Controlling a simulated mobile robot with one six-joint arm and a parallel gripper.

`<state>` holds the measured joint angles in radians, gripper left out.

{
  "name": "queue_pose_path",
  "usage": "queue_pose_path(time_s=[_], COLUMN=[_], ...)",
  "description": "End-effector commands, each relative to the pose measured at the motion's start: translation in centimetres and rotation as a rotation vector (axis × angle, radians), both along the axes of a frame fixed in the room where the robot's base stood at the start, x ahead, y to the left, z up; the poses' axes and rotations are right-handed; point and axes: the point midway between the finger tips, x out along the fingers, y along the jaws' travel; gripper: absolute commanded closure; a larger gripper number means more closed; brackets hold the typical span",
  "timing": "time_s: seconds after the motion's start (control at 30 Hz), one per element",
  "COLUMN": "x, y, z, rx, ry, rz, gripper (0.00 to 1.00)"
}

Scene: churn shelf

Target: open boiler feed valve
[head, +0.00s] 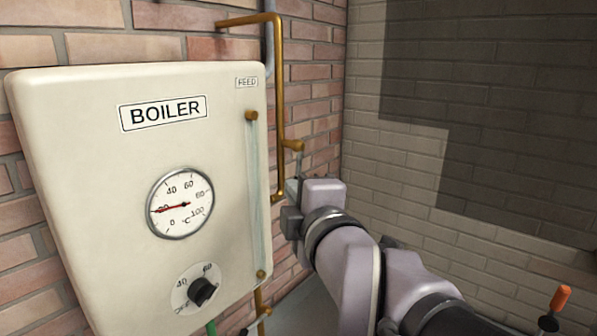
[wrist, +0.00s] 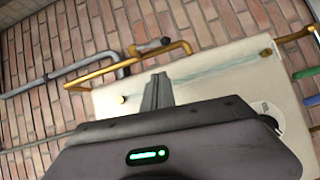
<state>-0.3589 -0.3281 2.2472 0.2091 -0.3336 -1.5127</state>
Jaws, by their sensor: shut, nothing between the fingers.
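The white boiler (head: 110,200) hangs on the brick wall, with a small FEED label (head: 247,82) at its upper right. A copper feed pipe (head: 279,80) runs down beside its right edge and also crosses the wrist view (wrist: 100,72). A valve fitting (head: 292,145) sits on this pipe. In the wrist view a small dark lever-like part (wrist: 150,46) lies beside the pipe; its exact setting is hard to tell. My gripper (head: 291,188) is just below the fitting, beside the boiler's right edge. Its fingers (wrist: 157,88) are together and empty, apart from the pipe in the wrist view.
The boiler front carries a round temperature gauge (head: 180,202), a black knob (head: 202,291) and an upright sight glass (head: 255,195). A grey pipe (wrist: 48,79) runs along the wall. An orange-handled lever (head: 561,298) stands at lower right. A pale brick wall (head: 400,150) closes the right side.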

Motion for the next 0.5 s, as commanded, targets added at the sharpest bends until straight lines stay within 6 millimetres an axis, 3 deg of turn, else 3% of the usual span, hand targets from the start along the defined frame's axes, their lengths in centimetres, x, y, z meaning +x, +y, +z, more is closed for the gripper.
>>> queue_pose_path(time_s=[0.2,0.5], x=[4.5,7.8], y=[1.5,-0.2], z=[-0.3,-0.5], rx=[0.0,0.0], ry=[0.003,0.001], rz=[-0.001,-0.003], gripper=[1.0,1.0])
